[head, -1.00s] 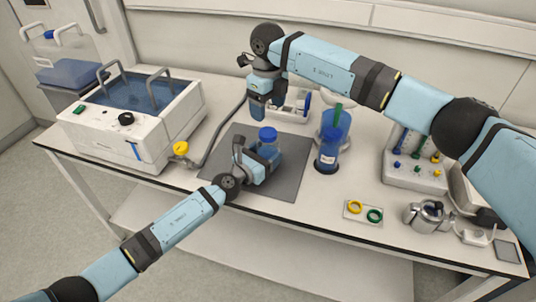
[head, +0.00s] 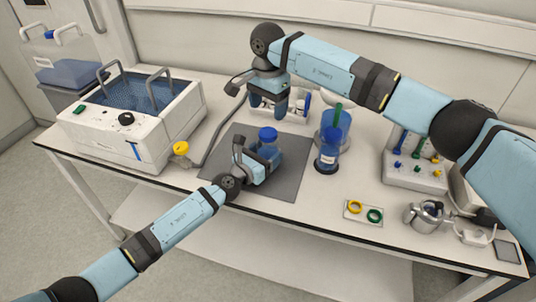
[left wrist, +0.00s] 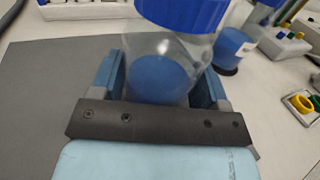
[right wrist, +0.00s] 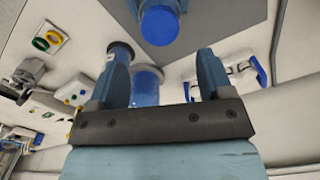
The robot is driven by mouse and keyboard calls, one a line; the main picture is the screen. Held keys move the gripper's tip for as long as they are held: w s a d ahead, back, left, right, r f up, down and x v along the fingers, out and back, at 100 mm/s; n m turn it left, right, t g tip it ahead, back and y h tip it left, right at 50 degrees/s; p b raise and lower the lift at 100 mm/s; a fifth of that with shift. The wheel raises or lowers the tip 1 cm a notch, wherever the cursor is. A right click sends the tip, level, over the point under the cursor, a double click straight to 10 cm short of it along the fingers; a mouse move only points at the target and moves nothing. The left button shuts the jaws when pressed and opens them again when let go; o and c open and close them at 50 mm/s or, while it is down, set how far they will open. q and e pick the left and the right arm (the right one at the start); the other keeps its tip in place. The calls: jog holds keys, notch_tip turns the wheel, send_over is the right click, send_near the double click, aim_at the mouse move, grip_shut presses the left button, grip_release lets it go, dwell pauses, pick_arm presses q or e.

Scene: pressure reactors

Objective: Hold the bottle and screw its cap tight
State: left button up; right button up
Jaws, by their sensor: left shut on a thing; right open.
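The bottle (head: 268,151) stands upright on the grey mat (head: 289,181), clear with blue contents. Its blue cap (head: 267,134) sits on its top; how tight it is I cannot tell. My left gripper (head: 263,158) is shut around the bottle body, with a finger on each side in the left wrist view (left wrist: 165,75). My right gripper (head: 278,108) is open and empty, above and behind the bottle. In the right wrist view the cap (right wrist: 159,25) lies beyond the open fingers (right wrist: 158,75), apart from them.
A blue-filled cylinder (head: 327,156) and a larger blue vessel (head: 335,125) stand right of the mat. A water bath (head: 135,120) is at left. A white rack (head: 290,116) is behind the right gripper. Yellow and green rings (head: 363,211) lie front right.

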aim_at(268, 132)
jog(key=shift+f, duration=4.05)
